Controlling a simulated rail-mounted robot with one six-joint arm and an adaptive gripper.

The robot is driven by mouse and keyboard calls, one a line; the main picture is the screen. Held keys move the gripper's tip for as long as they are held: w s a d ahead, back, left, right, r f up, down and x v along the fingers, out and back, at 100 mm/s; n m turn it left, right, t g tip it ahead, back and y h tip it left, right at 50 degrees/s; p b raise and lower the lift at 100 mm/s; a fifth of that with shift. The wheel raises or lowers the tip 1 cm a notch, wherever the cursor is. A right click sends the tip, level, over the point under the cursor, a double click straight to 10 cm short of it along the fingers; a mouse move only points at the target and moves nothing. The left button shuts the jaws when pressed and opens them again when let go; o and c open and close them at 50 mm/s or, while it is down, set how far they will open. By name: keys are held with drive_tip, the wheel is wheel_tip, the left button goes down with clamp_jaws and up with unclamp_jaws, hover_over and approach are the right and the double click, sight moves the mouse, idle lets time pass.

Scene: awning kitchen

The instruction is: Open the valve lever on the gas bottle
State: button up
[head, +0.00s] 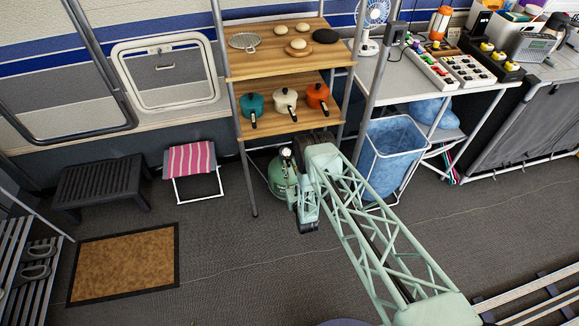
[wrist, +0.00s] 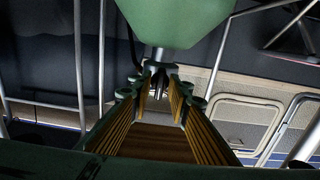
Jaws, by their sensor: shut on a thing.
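The green gas bottle (head: 278,180) stands on the floor under the wooden shelves, partly hidden behind my arm. A pale round gauge or knob (head: 286,152) shows at its top. In the wrist view the bottle's green body (wrist: 178,20) fills the top of the picture, with its metal neck and valve (wrist: 157,68) below. My gripper (wrist: 160,92) reaches to this valve, one ribbed yellow-brown finger on each side, and is shut on the valve lever between the fingertips. The lever itself is small and dark there, and its angle cannot be made out. In the head view my arm hides the fingers.
Shelf posts (head: 245,165) stand close around the bottle, with pots on the board above. A blue bin (head: 390,158) stands right of it. A striped stool (head: 192,160) and a black step (head: 100,183) are to the left. The floor in front is clear around the doormat (head: 125,262).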

drive_tip(key=o, duration=0.5)
drive_tip(key=v, duration=1.2)
idle(0.4)
idle(0.5)
